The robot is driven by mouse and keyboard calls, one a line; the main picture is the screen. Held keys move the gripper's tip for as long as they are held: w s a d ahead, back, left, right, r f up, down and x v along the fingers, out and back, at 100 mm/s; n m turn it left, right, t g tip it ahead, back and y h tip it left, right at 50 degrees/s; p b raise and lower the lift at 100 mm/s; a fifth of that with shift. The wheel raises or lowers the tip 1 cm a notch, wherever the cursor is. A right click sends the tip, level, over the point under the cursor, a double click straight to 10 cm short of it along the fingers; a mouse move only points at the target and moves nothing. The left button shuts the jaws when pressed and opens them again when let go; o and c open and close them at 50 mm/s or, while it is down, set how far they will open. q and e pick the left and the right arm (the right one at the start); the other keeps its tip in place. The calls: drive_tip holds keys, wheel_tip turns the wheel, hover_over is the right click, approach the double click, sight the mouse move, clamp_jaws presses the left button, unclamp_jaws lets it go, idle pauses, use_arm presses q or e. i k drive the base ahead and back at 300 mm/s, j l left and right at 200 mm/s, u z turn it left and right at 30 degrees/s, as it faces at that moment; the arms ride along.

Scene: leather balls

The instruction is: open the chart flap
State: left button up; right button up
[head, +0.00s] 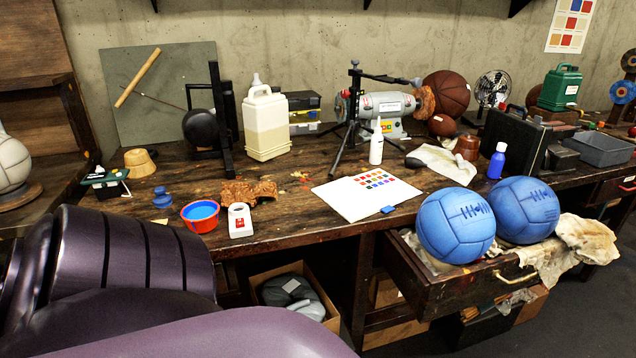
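A white chart (345,203) lies flat on the dark wooden bench, near its front edge. Rows of small red, orange, yellow and blue swatches show on its upper right part. A small blue tab (388,210) sits at its front edge. I cannot tell where the flap ends and the sheet beneath begins. Purple links of my own body fill the lower left of the head view, away from the chart. Neither of my grippers is in view.
A white bottle (376,148) and a tripod stand (352,120) are behind the chart. A red bowl of blue paint (201,214) and a white container (240,220) stand to its left. Two blue balls (456,224) (525,210) rest in the open drawer (455,290) at right.

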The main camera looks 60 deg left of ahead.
sight(352, 201)
drive_tip(key=k+j+u, duration=0.1)
drive_tip(key=u, duration=1.6)
drive_tip(key=i+l+u, duration=0.1)
drive_tip(key=l+u, duration=0.85)
drive_tip(key=l, duration=0.5)
drive_tip(key=l+u, duration=0.1)
drive_tip(key=l, duration=3.5)
